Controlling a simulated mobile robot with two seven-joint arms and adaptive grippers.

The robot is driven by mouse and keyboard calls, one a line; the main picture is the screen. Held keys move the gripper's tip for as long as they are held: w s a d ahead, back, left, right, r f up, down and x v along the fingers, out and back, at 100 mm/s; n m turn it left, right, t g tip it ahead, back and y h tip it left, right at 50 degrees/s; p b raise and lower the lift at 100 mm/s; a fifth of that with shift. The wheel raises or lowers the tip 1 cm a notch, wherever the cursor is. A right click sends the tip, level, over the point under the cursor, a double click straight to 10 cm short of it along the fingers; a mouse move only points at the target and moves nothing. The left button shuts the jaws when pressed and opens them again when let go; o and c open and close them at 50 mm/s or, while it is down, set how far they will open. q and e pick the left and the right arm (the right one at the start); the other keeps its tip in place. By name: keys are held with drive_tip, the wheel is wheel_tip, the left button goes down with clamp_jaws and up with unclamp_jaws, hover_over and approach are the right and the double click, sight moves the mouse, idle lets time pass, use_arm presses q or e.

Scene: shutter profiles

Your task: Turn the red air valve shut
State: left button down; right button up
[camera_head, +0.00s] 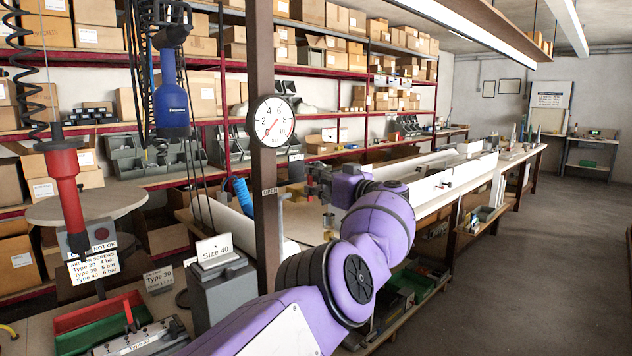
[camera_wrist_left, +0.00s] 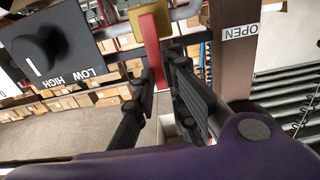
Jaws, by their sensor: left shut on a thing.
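The red valve lever (camera_wrist_left: 152,45) shows in the left wrist view, hanging from a brass-coloured valve body (camera_wrist_left: 124,40) on a grey pipe (camera_wrist_left: 185,10). My left gripper (camera_wrist_left: 163,78) has its dark fingers on either side of the lever and is shut on it. A white OPEN label (camera_wrist_left: 240,32) is on the brown post beside the valve; it also shows in the head view (camera_head: 269,191). In the head view my left gripper (camera_head: 314,180) is just right of the post, and I cannot make out the lever there. My right gripper is not in view.
A round pressure gauge (camera_head: 272,121) hangs on the brown post (camera_head: 262,60). A black LOW/HIGH knob (camera_wrist_left: 38,52) is left of the valve. A blue hanging tool (camera_head: 171,105) and a Size 40 block (camera_head: 222,285) stand left of my arm. The right aisle is clear.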

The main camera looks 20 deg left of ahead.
use_arm(q)
drive_tip(key=c, duration=1.8)
unclamp_jaws()
drive_tip(key=shift+o, duration=0.2)
drive_tip(key=shift+d, duration=0.15)
drive_tip(key=shift+s+d, duration=0.15)
drive_tip(key=shift+d, duration=0.45)
drive_tip(key=v, duration=1)
drive_tip(key=shift+s+d, duration=0.15)
drive_tip(key=shift+s, duration=0.1)
